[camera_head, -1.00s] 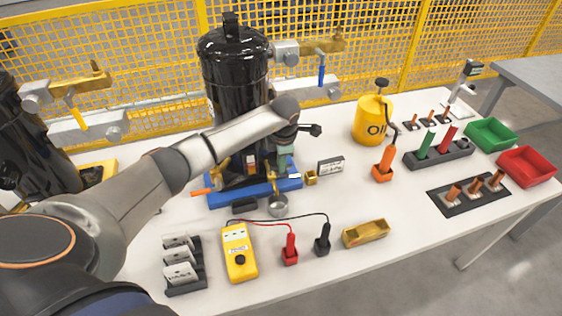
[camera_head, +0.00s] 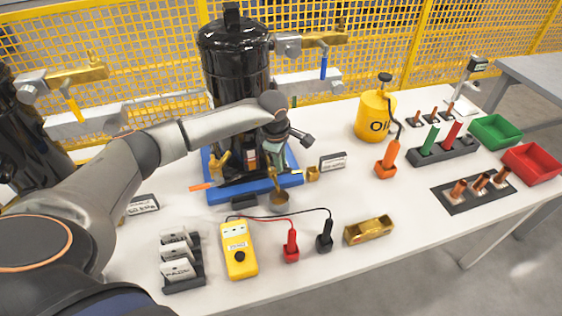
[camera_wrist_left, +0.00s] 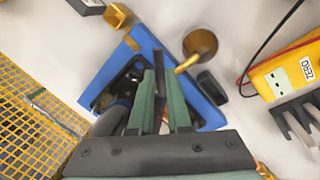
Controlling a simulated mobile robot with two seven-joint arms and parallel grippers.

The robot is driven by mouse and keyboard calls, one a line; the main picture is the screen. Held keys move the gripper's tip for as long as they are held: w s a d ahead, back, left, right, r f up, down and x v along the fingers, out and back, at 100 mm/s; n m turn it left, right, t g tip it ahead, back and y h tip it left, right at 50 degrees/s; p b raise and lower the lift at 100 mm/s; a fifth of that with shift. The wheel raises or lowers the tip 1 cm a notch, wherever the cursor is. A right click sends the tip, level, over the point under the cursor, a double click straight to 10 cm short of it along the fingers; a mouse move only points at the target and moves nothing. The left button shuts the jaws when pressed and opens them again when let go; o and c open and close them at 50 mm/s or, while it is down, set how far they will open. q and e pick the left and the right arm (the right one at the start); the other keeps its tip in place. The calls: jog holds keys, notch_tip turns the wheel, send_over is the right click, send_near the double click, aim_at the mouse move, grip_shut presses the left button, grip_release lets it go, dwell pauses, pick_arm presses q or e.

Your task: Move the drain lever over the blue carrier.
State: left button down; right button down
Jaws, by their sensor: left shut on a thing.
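The blue carrier (camera_head: 222,193) lies under the black tank (camera_head: 236,70) in the head view; its blue edge also shows in the wrist view (camera_wrist_left: 100,80). My left gripper (camera_head: 274,158) is low at the tank's front, above the carrier. In the wrist view its green fingers (camera_wrist_left: 160,88) are shut on a thin dark bar, which looks like the drain lever (camera_wrist_left: 159,63). The fingers hide most of it. A round cup (camera_head: 279,202) stands at the carrier's front edge, brown inside. A golden curved strand (camera_wrist_left: 187,64) reaches the cup; I cannot tell whether it is spout or liquid.
A yellow meter (camera_head: 238,250) with red and black probes stands in front. A card rack (camera_head: 183,270) is to its left and a brass block (camera_head: 368,231) to its right. A yellow oil can (camera_head: 373,117) stands right of the tank. A second tank is at far left.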

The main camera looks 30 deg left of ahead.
dwell(0.4)
pick_arm(q)
jog(key=c, duration=0.9)
grip_release()
jog(key=shift+o, duration=0.2)
notch_tip(320, 180, up, 12)
jog(key=s, duration=0.2)
jog(key=shift+s+d+r+b, duration=0.2)
jog(key=shift+b, duration=0.1)
jog(key=shift+s, duration=0.1)
